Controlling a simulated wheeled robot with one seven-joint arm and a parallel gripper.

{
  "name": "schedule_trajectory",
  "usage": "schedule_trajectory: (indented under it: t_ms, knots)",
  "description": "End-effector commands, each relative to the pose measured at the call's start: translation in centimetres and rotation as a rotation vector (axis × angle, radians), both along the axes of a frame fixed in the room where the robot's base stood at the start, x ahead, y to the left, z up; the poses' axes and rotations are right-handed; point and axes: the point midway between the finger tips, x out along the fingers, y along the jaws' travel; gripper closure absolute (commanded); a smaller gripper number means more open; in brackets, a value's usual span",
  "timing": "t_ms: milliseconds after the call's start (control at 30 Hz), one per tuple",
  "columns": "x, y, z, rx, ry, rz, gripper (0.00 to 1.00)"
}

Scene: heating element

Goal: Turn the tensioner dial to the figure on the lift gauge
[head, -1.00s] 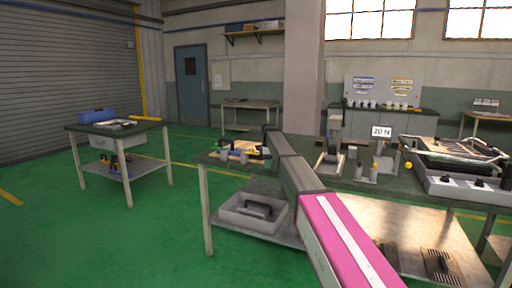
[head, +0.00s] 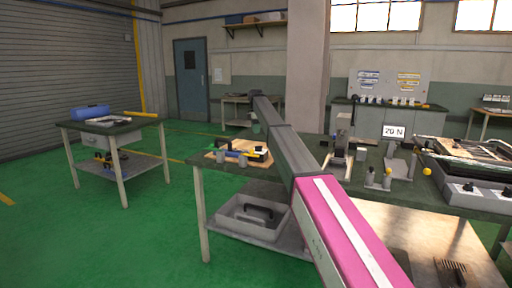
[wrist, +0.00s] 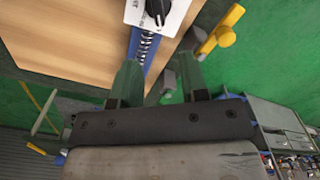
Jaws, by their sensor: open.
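The wrist view shows a black dial knob (wrist: 158,7) on a white plate at the top edge, partly cut off. A coil spring (wrist: 148,46) on a blue strip runs below it, over a wooden board (wrist: 70,35). My gripper (wrist: 160,72) is open and empty, its two greenish fingers apart and below the dial in the picture. A white sign (head: 393,131) reading "20 N" stands on the bench; the gauge itself is too small to read.
A yellow handle (wrist: 221,29) lies close to my right finger in the wrist view. The green bench (head: 330,174) also carries stands and a grey machine (head: 470,192). A grey tray (head: 252,220) is on its lower shelf. Green floor (head: 130,240) is open at left.

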Motion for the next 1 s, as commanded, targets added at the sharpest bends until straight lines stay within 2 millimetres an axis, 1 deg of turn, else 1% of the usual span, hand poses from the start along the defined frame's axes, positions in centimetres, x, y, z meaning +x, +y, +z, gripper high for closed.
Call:
schedule_trajectory:
  t_ms: [167,267,400,600,767,1000]
  knots:
    - [-0.1,0.0,-1.9,0.0,0.001,-0.001,0.6]
    - [-0.1,0.0,-3.3,0.0,0.002,-0.001,0.6]
    - [-0.1,0.0,-5.9,0.0,0.001,-0.001,0.6]
    - [-0.1,0.0,-9.1,0.0,0.001,-0.001,0.6]
    - [0.0,0.0,-10.3,0.0,0.0,-0.001,0.6]
    - [0.0,0.0,-10.4,0.0,-0.001,-0.001,0.6]
